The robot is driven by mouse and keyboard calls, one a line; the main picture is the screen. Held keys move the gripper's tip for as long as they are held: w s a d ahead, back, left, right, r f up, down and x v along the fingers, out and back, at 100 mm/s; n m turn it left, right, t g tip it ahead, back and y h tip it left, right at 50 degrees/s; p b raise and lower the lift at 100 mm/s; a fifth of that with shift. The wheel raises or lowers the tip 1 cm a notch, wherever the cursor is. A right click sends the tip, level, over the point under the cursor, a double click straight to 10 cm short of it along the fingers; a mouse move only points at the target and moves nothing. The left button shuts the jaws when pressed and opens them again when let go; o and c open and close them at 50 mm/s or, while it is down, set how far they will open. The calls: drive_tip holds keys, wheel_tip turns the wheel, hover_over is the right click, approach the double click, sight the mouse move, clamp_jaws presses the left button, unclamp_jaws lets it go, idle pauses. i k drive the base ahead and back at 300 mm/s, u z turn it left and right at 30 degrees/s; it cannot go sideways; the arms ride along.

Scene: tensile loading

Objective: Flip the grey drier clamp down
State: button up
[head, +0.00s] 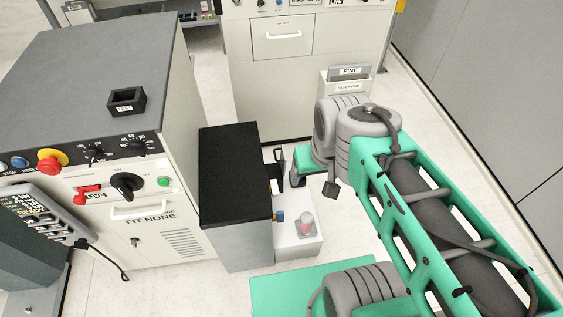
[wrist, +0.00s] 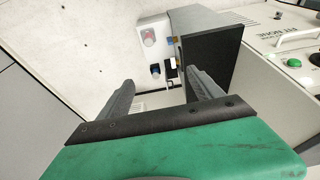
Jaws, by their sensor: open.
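My gripper (head: 284,170) is open and empty beside the right side of a black-topped grey box (head: 236,172). In the wrist view its two dark fingers (wrist: 161,88) stand apart, with the box (wrist: 205,45) beyond the right finger. A white unit (head: 291,245) with a clear, red-based cup (head: 305,224) sits against the box's right side. It also shows in the wrist view (wrist: 151,22), with the cup (wrist: 149,38) and a blue fitting (wrist: 155,71) on it. I cannot clearly make out a grey drier clamp; the fingers hide part of this area.
A grey-topped cabinet (head: 85,75) with knobs and a red switch stands left of the box. Pale floor is open toward the right wall (head: 490,80).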

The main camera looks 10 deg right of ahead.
sight(278, 161)
drive_tip(key=k, duration=0.6)
drive_tip(key=z, duration=0.45)
drive_tip(key=i, duration=1.15)
drive_tip(key=u, duration=0.85)
